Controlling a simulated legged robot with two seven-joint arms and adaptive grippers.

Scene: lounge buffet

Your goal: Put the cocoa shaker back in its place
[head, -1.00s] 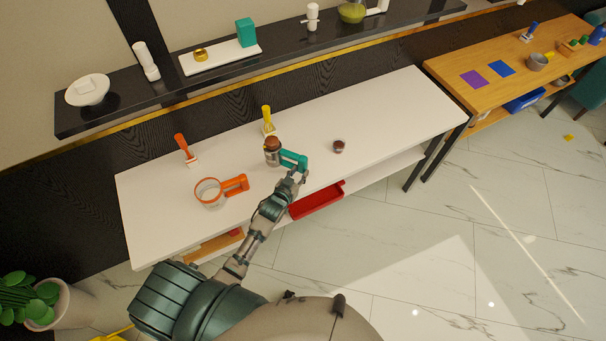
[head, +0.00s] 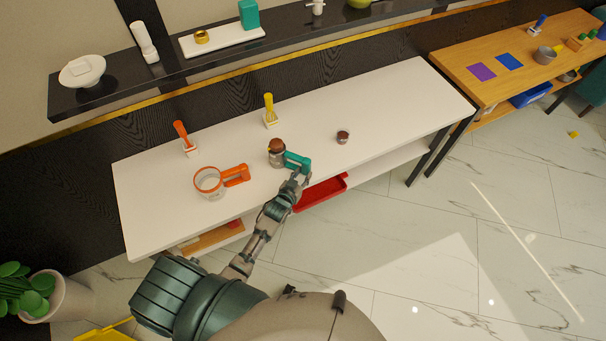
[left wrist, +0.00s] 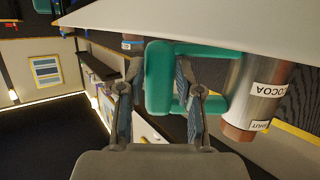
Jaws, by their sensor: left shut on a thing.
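The cocoa shaker (head: 277,157) is a silver can with a brown lid and a teal handle (head: 298,162). It is at the white counter (head: 390,105), between the orange-handled jug and a small dark pot. My left gripper (head: 300,176) is shut on the teal handle, from the counter's front side. In the left wrist view the fingers (left wrist: 160,95) straddle the handle (left wrist: 158,75), and the can (left wrist: 258,90) shows the words COCOA and SHUT. That view is upside down, with the lid low. I cannot tell whether the can's base touches the counter.
The orange-handled jug (head: 209,182) stands left of the shaker and the small dark pot (head: 343,137) right. An orange-handled tool (head: 183,136) and a yellow-handled one (head: 269,110) stand behind. A red tray (head: 320,192) is below the front edge. The counter's right part is clear.

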